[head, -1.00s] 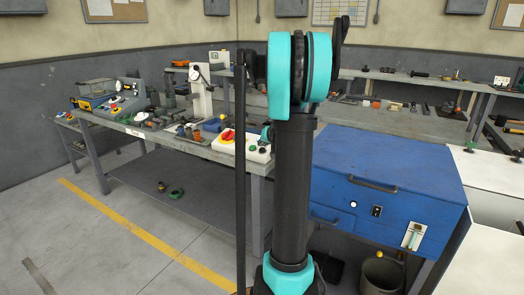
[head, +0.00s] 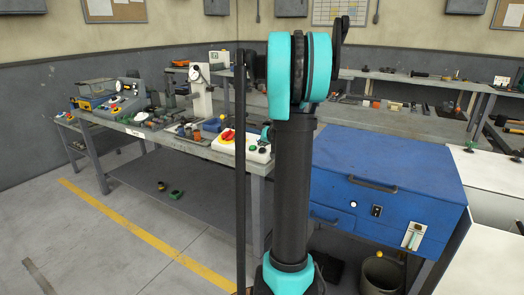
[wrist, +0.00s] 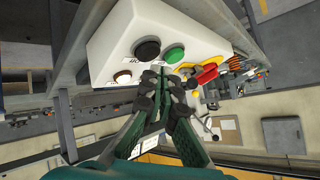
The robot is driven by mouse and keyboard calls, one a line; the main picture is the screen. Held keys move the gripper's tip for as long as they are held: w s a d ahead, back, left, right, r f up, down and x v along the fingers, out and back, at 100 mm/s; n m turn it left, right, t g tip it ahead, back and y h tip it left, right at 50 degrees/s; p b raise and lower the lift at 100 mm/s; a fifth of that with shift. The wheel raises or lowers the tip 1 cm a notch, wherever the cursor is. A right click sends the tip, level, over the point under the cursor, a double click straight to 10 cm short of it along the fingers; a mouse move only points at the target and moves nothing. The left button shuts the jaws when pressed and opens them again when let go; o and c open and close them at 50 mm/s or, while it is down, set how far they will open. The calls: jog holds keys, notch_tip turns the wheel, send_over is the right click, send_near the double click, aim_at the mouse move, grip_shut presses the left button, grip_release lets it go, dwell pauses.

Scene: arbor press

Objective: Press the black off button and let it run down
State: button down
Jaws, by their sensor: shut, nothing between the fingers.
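The black button (wrist: 147,49) is a round dark cap on the white control box (wrist: 110,42), beside a green button (wrist: 174,54). A red and yellow rotary switch (wrist: 200,76) sits on the same box. My gripper (wrist: 160,68) is shut and empty. Its fingertips are close to the box's edge, just below the black and green buttons in the wrist view; I cannot tell whether they touch it. In the head view the control box (head: 240,150) stands on the near end of the left bench, and my arm hides part of that area.
A small pale round fitting (wrist: 122,77) is on the box beside the black button. The grey bench (head: 190,140) carries a white press-like stand (head: 201,92) and several tools. A blue cabinet (head: 385,170) stands to the right. Open floor lies at the left.

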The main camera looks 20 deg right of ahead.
dwell(0.4)
jog(key=shift+f, duration=0.4)
jog(key=shift+w+d+f, duration=0.15)
jog(key=shift+d+f, duration=0.05)
jog(key=shift+f, duration=0.3)
dwell(0.7)
jog(key=shift+r, duration=0.15)
jog(key=shift+a+r, duration=0.25)
jog(key=shift+r, duration=0.5)
jog(key=shift+s+a+r, duration=0.2)
jog(key=shift+r, duration=0.6)
jog(key=shift+s+a+r, duration=0.15)
jog(key=shift+s+r, duration=0.05)
jog(key=shift+r, duration=0.6)
jog(key=shift+s+a+r, duration=0.2)
jog(key=shift+r, duration=0.6)
